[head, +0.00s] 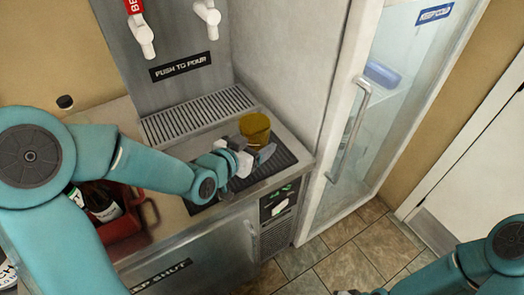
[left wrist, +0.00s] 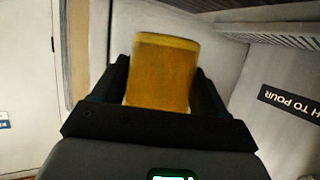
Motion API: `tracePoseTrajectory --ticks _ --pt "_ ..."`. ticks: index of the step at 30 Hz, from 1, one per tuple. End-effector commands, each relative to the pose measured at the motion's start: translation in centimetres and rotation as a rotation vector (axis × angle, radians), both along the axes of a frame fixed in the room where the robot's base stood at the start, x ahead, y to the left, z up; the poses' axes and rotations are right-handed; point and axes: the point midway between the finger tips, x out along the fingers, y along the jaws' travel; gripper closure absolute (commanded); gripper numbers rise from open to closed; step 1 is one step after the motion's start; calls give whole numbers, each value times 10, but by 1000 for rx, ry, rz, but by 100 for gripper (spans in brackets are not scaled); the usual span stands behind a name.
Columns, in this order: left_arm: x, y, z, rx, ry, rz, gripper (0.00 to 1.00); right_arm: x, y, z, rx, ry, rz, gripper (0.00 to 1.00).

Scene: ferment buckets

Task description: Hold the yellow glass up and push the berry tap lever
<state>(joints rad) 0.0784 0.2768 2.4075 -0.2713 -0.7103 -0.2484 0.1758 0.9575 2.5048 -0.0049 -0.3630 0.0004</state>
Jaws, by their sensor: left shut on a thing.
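The yellow glass (head: 255,127) is in my left gripper (head: 252,152), which is shut on it at the counter's right side, in front of the drip grate. The glass looks upright; I cannot tell whether it is clear of the black mat below. It also shows between the fingers in the left wrist view (left wrist: 162,72). Two white tap levers hang on the steel panel: the left one (head: 143,38) under a red label (head: 134,6) that is partly cut off, and the right one (head: 208,14). My left gripper is below and to the right of both. My right gripper (head: 350,293) is barely in view at the bottom edge.
A slotted drip grate (head: 195,115) lies under the taps. A black mat (head: 275,160) lies on the counter. A red crate (head: 128,222) with bottles (head: 100,202) stands at the left. A glass-door fridge (head: 375,100) stands to the right, beyond a grey side wall.

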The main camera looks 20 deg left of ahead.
Motion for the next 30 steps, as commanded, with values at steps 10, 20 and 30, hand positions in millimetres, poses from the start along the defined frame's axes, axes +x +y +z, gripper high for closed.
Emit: tracePoseTrajectory --ticks 10,20,30 --pt "-10 136 22 3 -3 126 65 0 0 0 0 0 0 100" --pt "-27 193 21 0 0 248 65 0 0 0 0 0 0 100" --pt "-4 221 21 1 -2 247 65 0 0 0 0 0 0 100"
